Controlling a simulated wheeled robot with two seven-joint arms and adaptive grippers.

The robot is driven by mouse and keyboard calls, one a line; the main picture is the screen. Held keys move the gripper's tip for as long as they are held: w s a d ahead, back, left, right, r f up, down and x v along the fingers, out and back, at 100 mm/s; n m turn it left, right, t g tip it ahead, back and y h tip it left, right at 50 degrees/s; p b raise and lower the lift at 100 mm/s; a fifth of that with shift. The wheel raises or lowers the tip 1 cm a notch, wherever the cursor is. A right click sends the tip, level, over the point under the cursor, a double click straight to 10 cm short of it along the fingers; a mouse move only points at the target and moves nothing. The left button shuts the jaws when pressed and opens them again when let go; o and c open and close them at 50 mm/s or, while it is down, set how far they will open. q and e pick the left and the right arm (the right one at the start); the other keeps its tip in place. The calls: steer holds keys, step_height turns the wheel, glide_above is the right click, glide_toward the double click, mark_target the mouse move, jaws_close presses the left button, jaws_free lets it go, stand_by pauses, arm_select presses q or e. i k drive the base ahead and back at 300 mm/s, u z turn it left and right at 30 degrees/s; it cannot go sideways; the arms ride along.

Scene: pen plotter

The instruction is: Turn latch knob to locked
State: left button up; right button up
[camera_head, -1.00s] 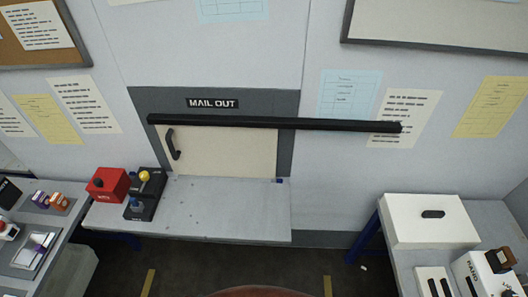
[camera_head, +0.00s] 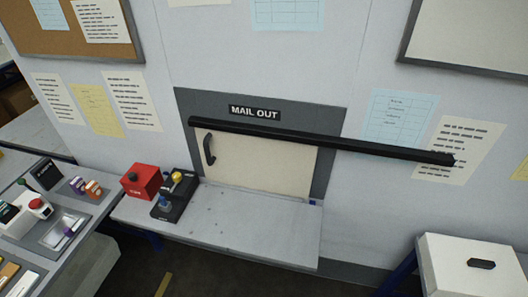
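No part is clearly marked as the latch knob, and I cannot tell a locked or unlocked position. A black panel (camera_head: 174,207) on the shelf below the hatch carries a yellow knob (camera_head: 177,177) and a blue knob (camera_head: 165,203). A red box (camera_head: 142,181) with a dark round knob (camera_head: 132,176) stands beside it. The cream hatch door (camera_head: 262,162) under the MAIL OUT sign (camera_head: 255,113) has a black handle (camera_head: 209,149) at its left and looks closed. Neither of my grippers is in view.
A long black rail (camera_head: 320,141) runs across the hatch top. The grey shelf (camera_head: 250,226) is mostly clear. A left bench (camera_head: 95,208) holds a red button device (camera_head: 38,207) and small items. A white box (camera_head: 475,268) stands at lower right.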

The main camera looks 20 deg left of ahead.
mark_target(177, 177)
steer(key=u, duration=1.75)
